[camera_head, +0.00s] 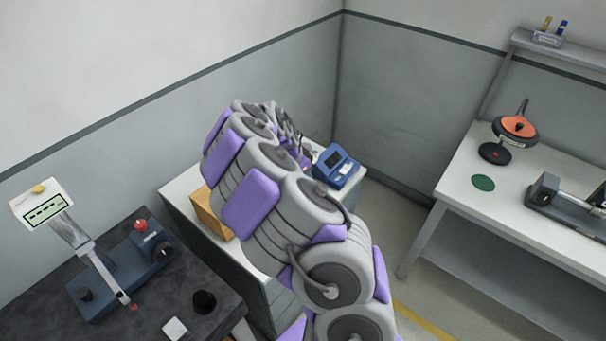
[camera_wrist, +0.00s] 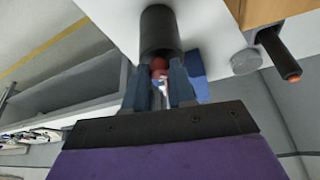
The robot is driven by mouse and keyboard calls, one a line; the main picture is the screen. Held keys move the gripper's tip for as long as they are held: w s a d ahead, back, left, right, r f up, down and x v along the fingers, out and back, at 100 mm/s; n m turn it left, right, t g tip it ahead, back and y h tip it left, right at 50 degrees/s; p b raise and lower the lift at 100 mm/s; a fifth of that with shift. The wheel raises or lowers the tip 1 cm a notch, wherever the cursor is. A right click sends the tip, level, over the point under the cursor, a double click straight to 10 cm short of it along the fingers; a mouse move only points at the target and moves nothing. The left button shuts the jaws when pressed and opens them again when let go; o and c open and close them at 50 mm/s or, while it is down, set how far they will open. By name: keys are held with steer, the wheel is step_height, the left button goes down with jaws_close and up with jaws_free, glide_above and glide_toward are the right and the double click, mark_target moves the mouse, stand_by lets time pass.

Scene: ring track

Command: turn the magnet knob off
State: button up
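In the wrist view, my gripper (camera_wrist: 160,88) has its two blue-grey fingers apart, with a narrow gap between them. A small round red part (camera_wrist: 158,66) sits at the fingertips, just in front of a dark cylinder (camera_wrist: 158,28) on the white top. Whether the fingers press on the red part I cannot tell. No magnet knob is clearly marked as such. In the head view, my arm hides my gripper and the red part. A red knob (camera_head: 140,225) stands on a blue-grey device (camera_head: 120,275) at the left, away from my arm.
A wooden box (camera_head: 212,210) and a blue instrument (camera_head: 337,168) stand on the white cabinet (camera_head: 182,188). In the wrist view, a black rod with an orange tip (camera_wrist: 280,55) juts near the box. A white bench (camera_head: 465,175) with an orange-topped item (camera_head: 515,128) is at right.

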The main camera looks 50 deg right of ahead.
jaws_close()
steer(key=shift+a+n+p, duration=0.15)
steer(key=shift+n+p, duration=0.15)
steer(key=shift+p, duration=0.05)
steer(key=n+t+p, duration=0.1)
steer(key=n+p, duration=0.1)
steer(key=shift+s+a+n, duration=0.1)
steer(key=shift+s+n, duration=0.05)
steer(key=shift+n, duration=0.25)
steer(key=n+p, duration=0.1)
steer(key=n+t, duration=0.1)
steer(key=n, duration=0.1)
steer(key=n+t+p, duration=0.1)
steer(key=shift+s+d+n+y+p, duration=0.15)
steer(key=shift+d+n+y+p, duration=0.15)
steer(key=shift+n+y+p, duration=0.1)
steer(key=shift+o, duration=2.4)
jaws_free()
